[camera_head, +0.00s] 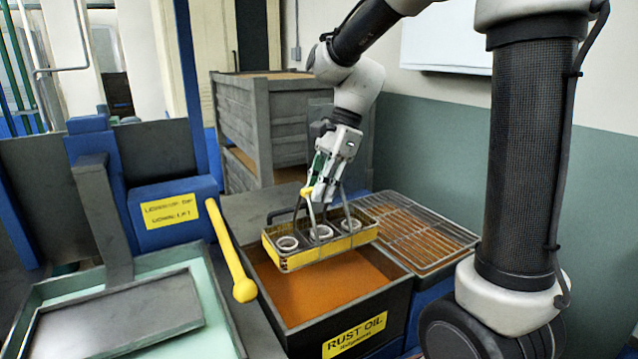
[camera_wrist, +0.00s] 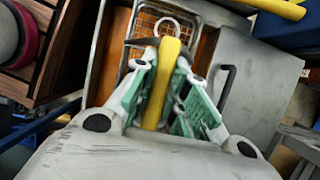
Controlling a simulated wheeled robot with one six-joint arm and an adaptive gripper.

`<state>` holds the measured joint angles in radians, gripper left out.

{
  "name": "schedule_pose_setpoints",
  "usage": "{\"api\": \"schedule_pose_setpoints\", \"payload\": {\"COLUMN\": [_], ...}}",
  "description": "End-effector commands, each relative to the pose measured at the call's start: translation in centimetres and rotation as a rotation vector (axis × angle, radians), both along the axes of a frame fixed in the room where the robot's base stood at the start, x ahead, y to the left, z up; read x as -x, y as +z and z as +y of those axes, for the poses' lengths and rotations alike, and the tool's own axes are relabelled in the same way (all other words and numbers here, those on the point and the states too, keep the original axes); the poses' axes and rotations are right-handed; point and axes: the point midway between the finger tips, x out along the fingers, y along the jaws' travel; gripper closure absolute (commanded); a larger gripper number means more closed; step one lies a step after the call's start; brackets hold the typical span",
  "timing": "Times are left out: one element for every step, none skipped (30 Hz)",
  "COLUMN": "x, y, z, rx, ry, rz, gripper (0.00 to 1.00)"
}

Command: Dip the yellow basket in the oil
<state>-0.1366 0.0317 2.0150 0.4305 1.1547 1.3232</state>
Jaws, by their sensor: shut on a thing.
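The yellow basket (camera_head: 322,251) hangs above the rust oil tank, roughly level, with three pale rings inside. The orange-brown oil (camera_head: 316,284) fills the tank (camera_head: 357,334), which bears a yellow "RUST OIL" label. The basket appears to be above the oil surface; the exact gap is hard to judge. My gripper (camera_head: 318,193) is shut on the basket's yellow handle (camera_wrist: 162,80), directly above the basket. In the wrist view the handle lies between my green-padded fingers (camera_wrist: 159,95). The basket's mesh (camera_wrist: 147,30) and one ring (camera_wrist: 166,27) show beyond it; the rest is hidden.
A wire drain rack (camera_head: 415,230) adjoins the tank on the right. A yellow-knobbed lever (camera_head: 231,255) stands close on the left, beside a blue lift box (camera_head: 172,214). A pale green liquid tank (camera_head: 228,336) is at lower left. Grey crates (camera_head: 245,118) are stacked behind.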

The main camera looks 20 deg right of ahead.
Motion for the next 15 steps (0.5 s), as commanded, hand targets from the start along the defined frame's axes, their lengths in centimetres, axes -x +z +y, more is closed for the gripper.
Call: {"api": "schedule_pose_setpoints", "payload": {"x": [0.0, 0.0, 0.1, 0.1, 0.0, 0.0, 0.0, 0.0, 0.1, 0.1, 0.1, 0.0, 0.0, 0.0, 0.0], "y": [-0.4, -0.7, -1.0, -1.3, -1.6, -2.0, -2.4, -2.7, -3.1, -3.4, -3.7, -4.1, -4.4, -4.7, -5.2], "z": [0.0, 0.0, 0.0, 0.0, 0.0, 0.0, 0.0, 0.0, 0.0, 0.0, 0.0, 0.0, 0.0, 0.0, 0.0], "rx": [0.0, 0.0, 0.0, 0.0, 0.0, 0.0, 0.0, 0.0, 0.0, 0.0, -0.001, -0.001, -0.001, 0.0, -0.001], "ry": [0.0, 0.001, 0.001, 0.001, 0.001, 0.0, 0.0, 0.0, 0.0, 0.0, 0.0, -0.001, 0.0, -0.001, 0.0], "rz": [0.001, 0.002, 0.002, 0.002, 0.002, 0.002, 0.002, 0.002, 0.003, 0.003, 0.002, 0.001, 0.002, 0.003, 0.002], "gripper": [1.0, 1.0, 1.0, 1.0, 1.0, 1.0, 1.0, 1.0, 1.0, 1.0, 1.0, 1.0, 1.0, 1.0, 1.0]}}
